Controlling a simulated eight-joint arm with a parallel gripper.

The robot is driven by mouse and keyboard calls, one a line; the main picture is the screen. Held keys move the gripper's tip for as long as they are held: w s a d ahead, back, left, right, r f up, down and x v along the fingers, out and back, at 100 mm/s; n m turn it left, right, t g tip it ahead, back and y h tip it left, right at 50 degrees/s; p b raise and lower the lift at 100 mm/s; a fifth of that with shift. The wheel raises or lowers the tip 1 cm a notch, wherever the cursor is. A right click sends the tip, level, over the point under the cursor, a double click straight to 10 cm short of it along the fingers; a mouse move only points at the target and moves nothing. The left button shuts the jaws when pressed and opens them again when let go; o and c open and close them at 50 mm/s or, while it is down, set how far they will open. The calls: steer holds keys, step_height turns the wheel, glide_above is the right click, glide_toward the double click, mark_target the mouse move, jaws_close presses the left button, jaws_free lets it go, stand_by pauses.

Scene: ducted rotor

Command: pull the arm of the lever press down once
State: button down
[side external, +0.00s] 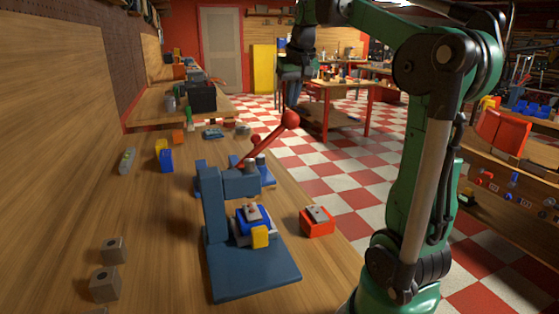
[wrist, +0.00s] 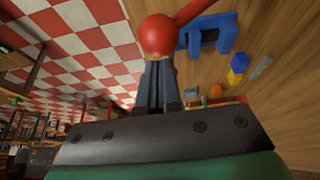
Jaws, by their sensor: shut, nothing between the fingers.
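The blue lever press (side external: 213,215) stands on the wooden bench in the side external view. Its red arm (side external: 268,138) slants up to the right and ends in a red ball knob (side external: 290,119), which is raised. The knob also shows large in the wrist view (wrist: 158,35). My gripper (side external: 292,106) is shut and empty, fingers pointing down, with its tips close above the knob. In the wrist view the fingertips (wrist: 157,62) appear right at the knob's edge; I cannot tell whether they touch it.
A blue block with a metal piece (side external: 252,217) and a yellow block (side external: 260,237) sit on the press base. A red block (side external: 317,222) stands to its right. Another blue fixture (side external: 265,172) is behind the press. Grey metal blocks (side external: 105,284) lie at the left.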

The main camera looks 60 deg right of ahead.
steer(key=shift+r, duration=0.35)
step_height(320, 180, up, 6)
stand_by(0.6)
steer(key=shift+a, duration=0.1)
steer(key=w+a+f+n+t+y, duration=0.1)
steer(key=w+a+f+n+t, duration=0.15)
steer(key=a+f, duration=0.6)
steer(key=w+a+f+n+t+y, duration=0.15)
steer(key=a+f+n, duration=0.3)
steer(key=a, duration=0.65)
steer(key=s+a+f+n, duration=0.2)
steer(key=s+a+f, duration=0.1)
steer(key=a+f, duration=0.3)
step_height(320, 180, down, 2)
steer(key=shift+s+a+f+y, duration=0.2)
steer(key=shift+s+f+y, duration=0.05)
steer(key=shift+y, duration=0.1)
